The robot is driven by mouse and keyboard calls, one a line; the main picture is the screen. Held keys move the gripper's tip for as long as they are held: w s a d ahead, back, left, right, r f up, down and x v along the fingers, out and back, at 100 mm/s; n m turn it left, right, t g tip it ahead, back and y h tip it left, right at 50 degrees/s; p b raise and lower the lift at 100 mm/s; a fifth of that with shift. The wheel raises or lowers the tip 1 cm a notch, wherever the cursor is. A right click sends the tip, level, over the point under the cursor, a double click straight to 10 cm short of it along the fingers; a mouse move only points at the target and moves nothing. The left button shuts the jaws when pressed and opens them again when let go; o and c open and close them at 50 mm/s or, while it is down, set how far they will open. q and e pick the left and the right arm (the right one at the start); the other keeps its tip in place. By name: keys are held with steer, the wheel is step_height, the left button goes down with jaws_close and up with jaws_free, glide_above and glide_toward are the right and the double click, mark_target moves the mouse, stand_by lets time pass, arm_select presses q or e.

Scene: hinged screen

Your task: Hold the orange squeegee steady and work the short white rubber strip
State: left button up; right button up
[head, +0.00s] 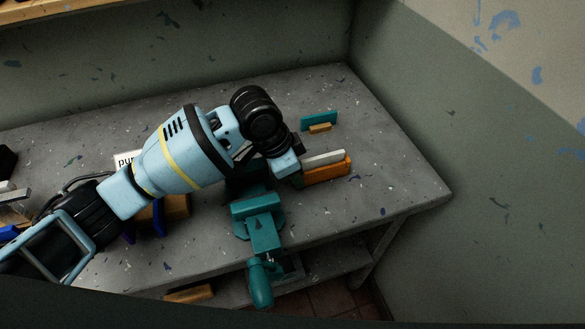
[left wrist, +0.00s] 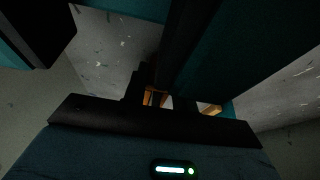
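The orange squeegee (head: 328,172) lies on the grey bench right of the teal vise (head: 258,215). The white rubber strip (head: 323,158) runs along its upper side. My left gripper (head: 292,160) is at the squeegee's left end, next to the vise. Its fingertips are mostly hidden by my own wrist, and I cannot tell whether they touch the squeegee or strip. In the dark left wrist view, small orange patches (left wrist: 210,108) show beyond the black gripper parts; finger spacing is unclear there. My right gripper is not in view.
A teal piece (head: 318,119) with a small orange block (head: 320,128) stands behind the squeegee. A brown block (head: 177,206) and a blue item lie beneath my left arm. The bench's right part is clear up to its edge. Walls close off the back.

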arm_select(q)
jaws_close()
steer(key=shift+f, duration=0.15)
stand_by(1.0)
steer(key=o, duration=0.6)
jaws_free()
jaws_close()
stand_by(0.7)
